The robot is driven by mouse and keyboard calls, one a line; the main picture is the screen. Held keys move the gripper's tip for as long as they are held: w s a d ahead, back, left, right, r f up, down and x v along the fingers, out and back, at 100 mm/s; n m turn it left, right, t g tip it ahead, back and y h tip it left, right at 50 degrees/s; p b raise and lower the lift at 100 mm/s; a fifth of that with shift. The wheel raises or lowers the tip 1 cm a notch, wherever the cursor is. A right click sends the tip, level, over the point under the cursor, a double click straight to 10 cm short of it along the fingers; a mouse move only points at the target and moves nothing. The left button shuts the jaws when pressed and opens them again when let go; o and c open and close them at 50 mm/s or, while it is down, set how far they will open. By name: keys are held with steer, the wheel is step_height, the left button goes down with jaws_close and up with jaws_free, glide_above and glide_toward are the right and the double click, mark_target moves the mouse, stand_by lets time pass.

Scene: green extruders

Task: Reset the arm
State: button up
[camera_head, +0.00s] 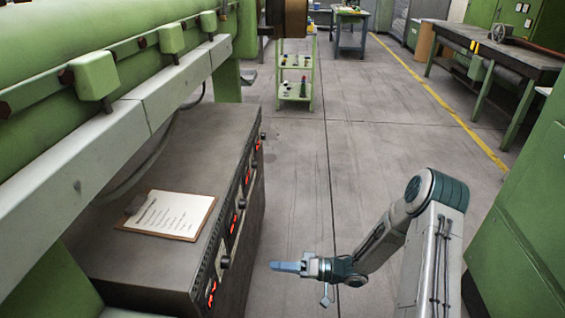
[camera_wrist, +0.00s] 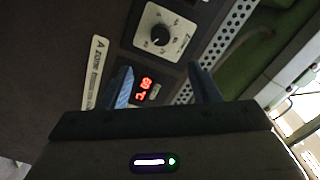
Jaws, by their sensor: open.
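My gripper (camera_head: 288,267) is at the lower middle of the head view, at the end of my extended arm, and points left toward the control cabinet's front. In the wrist view my gripper (camera_wrist: 163,85) shows two blue fingers spread apart with nothing between them. Behind the fingers is the cabinet panel with a dial (camera_wrist: 160,36) and a red lit display (camera_wrist: 144,85). In the head view a gap of floor shows between the fingertips and the cabinet (camera_head: 185,130).
A clipboard (camera_head: 168,214) lies on the cabinet top. A green extruder (camera_head: 95,75) runs along the left. A green machine (camera_head: 525,220) stands close on the right. A shelf cart (camera_head: 295,80) and workbench (camera_head: 495,55) stand farther back. The middle floor (camera_head: 330,150) is clear.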

steer(key=w+d+r+t+h+p, duration=0.5)
steer(key=w+d+r+h, duration=0.2)
steer(key=w+r+h, duration=0.2)
steer(key=s+d+r+m+t+h+p, duration=0.1)
steer(key=d+r+h+p, duration=0.1)
steer(key=d+r+h, duration=0.4)
steer(key=s+d+r+m+h+p, duration=0.1)
steer(key=d+r+h, duration=0.15)
steer(key=r, duration=0.55)
steer(key=s+d+r+m+g+h+p, duration=0.2)
steer(key=s+d+r+h+p, duration=0.15)
steer(key=s+r, duration=0.6)
steer(key=s+a+r+g+y+p, duration=0.1)
steer(key=s+r, duration=0.1)
steer(key=s, duration=0.6)
steer(key=s+a+r+m+g+y+p, duration=0.1)
steer(key=s+a+r+y, duration=0.1)
steer(key=s, duration=0.6)
steer(key=shift+r+g, duration=0.4)
steer(key=shift+r, duration=0.35)
steer(key=shift+w, duration=0.1)
